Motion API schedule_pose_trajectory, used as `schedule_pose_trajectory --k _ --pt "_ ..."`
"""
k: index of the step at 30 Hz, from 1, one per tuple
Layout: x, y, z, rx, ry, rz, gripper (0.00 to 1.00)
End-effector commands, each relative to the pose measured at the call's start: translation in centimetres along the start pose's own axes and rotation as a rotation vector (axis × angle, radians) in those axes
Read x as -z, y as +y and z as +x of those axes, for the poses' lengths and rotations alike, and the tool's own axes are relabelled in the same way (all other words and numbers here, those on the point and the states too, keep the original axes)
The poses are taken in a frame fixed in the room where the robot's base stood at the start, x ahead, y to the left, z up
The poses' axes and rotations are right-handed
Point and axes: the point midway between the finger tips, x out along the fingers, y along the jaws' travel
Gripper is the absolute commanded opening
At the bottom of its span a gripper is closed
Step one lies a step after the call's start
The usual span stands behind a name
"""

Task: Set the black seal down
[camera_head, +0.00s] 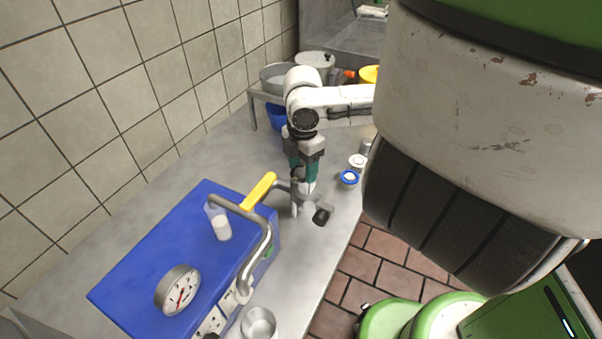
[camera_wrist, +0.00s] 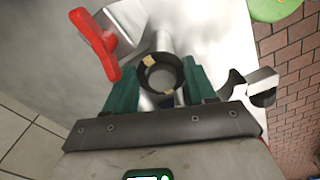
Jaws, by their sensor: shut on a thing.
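The black seal (camera_wrist: 160,73) is a dark ring with two tan patches, between the green fingers of my gripper (camera_wrist: 158,86) in the wrist view. My gripper is shut on it. A shiny metal tube (camera_wrist: 164,42) shows beyond the ring, and grey metal shows through its opening. I cannot tell whether the seal touches the tube. In the head view my gripper (camera_head: 302,180) points down over metal pipe fittings (camera_head: 299,207) at the right end of the blue machine (camera_head: 150,250). The seal cannot be made out there.
A red handle (camera_wrist: 96,42) is close on the left in the wrist view; a black-ended fitting (camera_wrist: 262,97) is on the right. The head view shows a yellow lever (camera_head: 259,190), a curved metal pipe (camera_head: 262,245), a round gauge (camera_head: 178,290) and a small blue-rimmed cup (camera_head: 349,178).

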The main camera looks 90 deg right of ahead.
Motion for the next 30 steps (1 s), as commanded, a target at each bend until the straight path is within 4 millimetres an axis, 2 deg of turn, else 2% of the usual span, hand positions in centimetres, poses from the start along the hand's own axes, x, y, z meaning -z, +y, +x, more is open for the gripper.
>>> schedule_pose_trajectory --k 1,6,12,17,23,30 --pt "0.0 0.0 0.0 -0.001 0.0 0.0 0.36" --pt "0.0 0.1 0.0 -0.002 0.0 0.0 0.22" --pt "0.0 0.1 -0.2 -0.003 0.0 0.0 0.22" --pt "0.0 0.1 -1.0 -0.005 0.0 -0.001 0.22" --pt "-0.1 0.1 -3.8 -0.005 -0.001 -0.001 0.22" --pt "-1.4 -3.1 -7.8 -0.004 -0.003 0.003 0.22"
